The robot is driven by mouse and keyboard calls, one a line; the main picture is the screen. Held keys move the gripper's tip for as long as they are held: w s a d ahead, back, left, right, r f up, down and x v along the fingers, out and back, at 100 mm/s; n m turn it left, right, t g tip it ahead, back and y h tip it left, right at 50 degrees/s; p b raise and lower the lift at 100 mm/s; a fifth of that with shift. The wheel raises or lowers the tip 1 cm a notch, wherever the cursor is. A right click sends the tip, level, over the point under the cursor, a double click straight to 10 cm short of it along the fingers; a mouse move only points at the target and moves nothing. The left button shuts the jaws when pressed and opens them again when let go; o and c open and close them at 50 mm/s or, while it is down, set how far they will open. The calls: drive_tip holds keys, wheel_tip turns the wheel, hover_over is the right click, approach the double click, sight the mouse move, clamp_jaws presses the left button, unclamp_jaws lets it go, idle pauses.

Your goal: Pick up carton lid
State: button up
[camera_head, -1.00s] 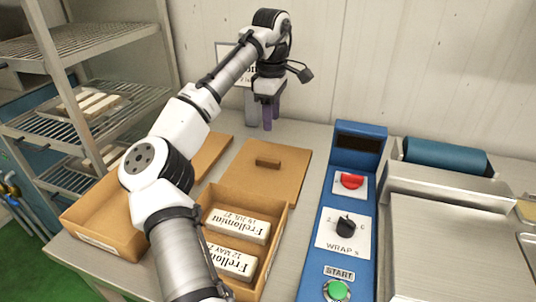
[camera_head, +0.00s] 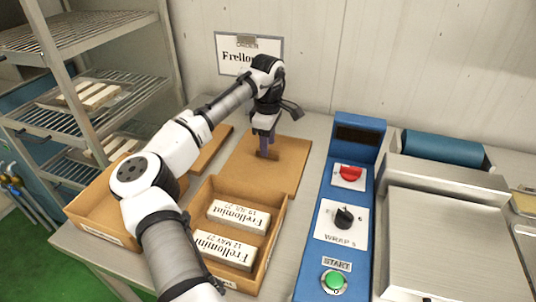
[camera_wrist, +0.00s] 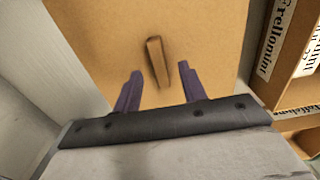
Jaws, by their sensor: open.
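The carton lid (camera_head: 291,170) is a flat brown board lying on the table behind the open carton. It has a raised bar handle in its middle, and the handle (camera_wrist: 157,61) shows clearly in the wrist view. My gripper (camera_head: 266,154) is over the lid near the handle, pointing down. In the wrist view my gripper (camera_wrist: 159,82) has its two purple fingers apart, with the handle lying ahead of and partly between them. Nothing is held. In the head view the fingers partly hide the handle.
An open carton (camera_head: 271,246) with two Frellomint bars stands in front of the lid. Another brown carton (camera_head: 93,212) is at left, with a second lid (camera_head: 211,149) behind it. A blue control panel (camera_head: 311,235) stands to the right. A wire rack (camera_head: 45,129) is at far left.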

drive_tip(key=shift+f, duration=1.05)
clamp_jaws()
drive_tip(key=shift+r, duration=0.15)
